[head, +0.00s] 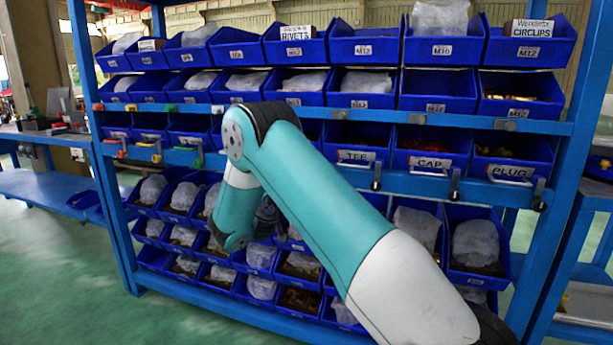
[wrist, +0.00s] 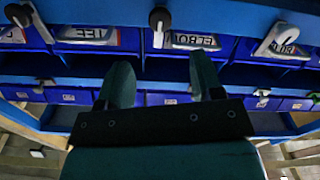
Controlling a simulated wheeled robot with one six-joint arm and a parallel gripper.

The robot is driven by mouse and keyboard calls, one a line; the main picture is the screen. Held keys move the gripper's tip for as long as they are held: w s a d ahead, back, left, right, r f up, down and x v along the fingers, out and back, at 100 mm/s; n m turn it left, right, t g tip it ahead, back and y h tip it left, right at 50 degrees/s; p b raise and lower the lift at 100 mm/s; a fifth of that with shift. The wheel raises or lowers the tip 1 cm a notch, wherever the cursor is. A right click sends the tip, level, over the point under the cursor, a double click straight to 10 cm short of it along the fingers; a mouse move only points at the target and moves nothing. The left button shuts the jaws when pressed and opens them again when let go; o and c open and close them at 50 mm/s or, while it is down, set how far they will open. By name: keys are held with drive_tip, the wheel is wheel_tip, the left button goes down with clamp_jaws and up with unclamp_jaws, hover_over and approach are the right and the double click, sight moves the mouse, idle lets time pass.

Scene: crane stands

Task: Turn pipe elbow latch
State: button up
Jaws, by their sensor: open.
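The bin label that reads as elbow (wrist: 195,40) appears upside down in the wrist view. The elbow latch (wrist: 158,27), with a black round knob and a short pale handle, is just left of that label on the blue rail. Its handle points down in that picture. My gripper (wrist: 161,70) is open and empty. Its two dark teal fingers point towards the rail, with the latch ahead of the gap between them and apart from them. In the head view my arm hides the elbow latch and the gripper's fingers.
A tee-side latch (wrist: 22,15) and another latch (wrist: 283,36) flank it, both with slanted handles. In the head view, tee (head: 376,180), cap (head: 455,185) and plug (head: 540,195) latches line the blue rail. Bins fill the rack (head: 470,190) above and below.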

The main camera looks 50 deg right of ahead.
drive_tip(key=x, duration=1.1)
drive_tip(key=shift+w+d+p, duration=0.1)
drive_tip(key=shift+d+p, duration=0.15)
drive_tip(key=shift+p, duration=0.15)
drive_tip(key=c, duration=0.9)
